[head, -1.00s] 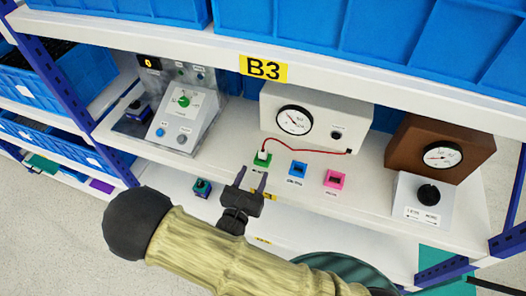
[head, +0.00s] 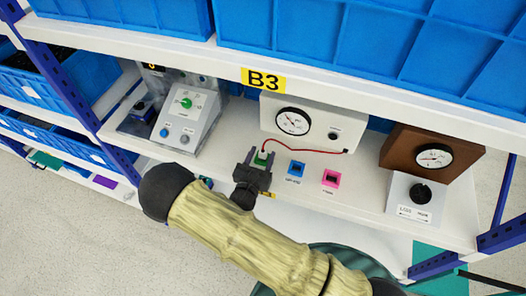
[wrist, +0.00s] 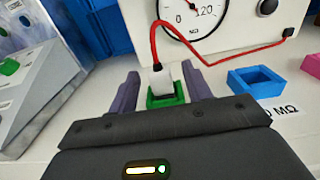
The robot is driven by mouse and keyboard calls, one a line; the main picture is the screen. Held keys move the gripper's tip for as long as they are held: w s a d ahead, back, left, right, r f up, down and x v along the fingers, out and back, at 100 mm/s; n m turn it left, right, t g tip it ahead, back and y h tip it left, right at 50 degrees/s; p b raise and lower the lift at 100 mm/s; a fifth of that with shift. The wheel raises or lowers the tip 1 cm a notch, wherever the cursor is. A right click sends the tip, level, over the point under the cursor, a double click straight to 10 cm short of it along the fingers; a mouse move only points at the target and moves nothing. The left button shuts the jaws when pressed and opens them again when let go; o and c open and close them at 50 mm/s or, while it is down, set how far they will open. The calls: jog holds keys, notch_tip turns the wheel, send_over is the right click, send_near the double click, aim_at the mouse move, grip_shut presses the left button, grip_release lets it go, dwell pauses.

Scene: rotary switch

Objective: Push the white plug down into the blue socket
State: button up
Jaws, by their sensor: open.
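The white plug (wrist: 162,82) stands in the green socket (wrist: 166,102) on the shelf, with a red cable (wrist: 200,40) running from its top to the white meter box. The blue socket (wrist: 256,83) is empty and lies to the right of the green one; it also shows in the head view (head: 296,169). My gripper (wrist: 160,90) is open, with one finger on each side of the plug and a gap at both sides. In the head view my gripper (head: 261,158) covers most of the plug and green socket.
A pink socket (head: 331,178) sits right of the blue one. The white meter box (head: 312,125) stands behind the sockets. A grey control box (head: 185,118) is to the left, and a brown gauge box (head: 432,148) to the right. An upper shelf edge (head: 180,62) runs above.

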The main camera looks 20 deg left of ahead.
aim_at(263, 149)
jog(key=shift+w+d, duration=0.1)
jog(key=shift+w, duration=0.85)
grip_shut()
jog(key=shift+r, duration=0.1)
jog(key=shift+r+b, duration=1.55)
jog(key=shift+r, duration=3.4)
